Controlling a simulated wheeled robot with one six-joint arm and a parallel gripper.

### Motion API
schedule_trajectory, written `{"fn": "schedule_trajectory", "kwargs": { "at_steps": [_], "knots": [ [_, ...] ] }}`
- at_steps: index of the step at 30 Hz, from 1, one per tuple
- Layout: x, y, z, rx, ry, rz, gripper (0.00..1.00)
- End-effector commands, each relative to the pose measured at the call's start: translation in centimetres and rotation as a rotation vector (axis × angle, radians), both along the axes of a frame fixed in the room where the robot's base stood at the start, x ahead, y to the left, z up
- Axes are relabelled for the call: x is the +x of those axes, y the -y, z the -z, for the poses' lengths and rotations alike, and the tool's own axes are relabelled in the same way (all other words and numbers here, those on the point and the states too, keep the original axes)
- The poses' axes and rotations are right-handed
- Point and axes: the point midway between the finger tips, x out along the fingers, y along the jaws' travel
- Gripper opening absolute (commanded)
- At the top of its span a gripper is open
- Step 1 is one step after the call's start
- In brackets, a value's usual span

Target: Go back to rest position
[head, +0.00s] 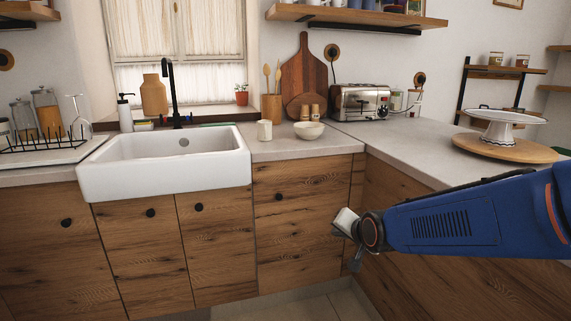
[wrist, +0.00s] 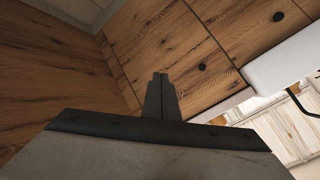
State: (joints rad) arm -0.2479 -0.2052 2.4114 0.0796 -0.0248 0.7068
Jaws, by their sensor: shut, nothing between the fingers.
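My gripper (wrist: 160,77) is shut and empty in the wrist view, its dark fingers together in front of the wooden cabinet fronts. In the head view the end of my blue arm reaches in from the right, and my gripper (head: 350,250) hangs in front of the lower cabinets, below the counter top. Its fingers are partly hidden there behind the wrist.
A white sink (head: 165,165) sits in the counter at left. A white mug (head: 264,130), a bowl (head: 309,131) and a toaster (head: 361,102) stand on the counter. A cake stand (head: 499,126) on a round board (head: 504,150) stands at right, above my arm.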

Motion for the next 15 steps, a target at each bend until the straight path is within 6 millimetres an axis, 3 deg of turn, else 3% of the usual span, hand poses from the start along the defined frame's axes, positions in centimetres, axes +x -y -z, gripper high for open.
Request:
{"fn": "schedule_trajectory", "kwargs": {
  "at_steps": [6,15],
  "knots": [
    [-6.6,4.3,-0.8,-0.162,-0.090,-0.068,0.00],
    [-16.9,9.2,-0.6,-0.361,-0.235,-0.186,0.00]
  ]
}}
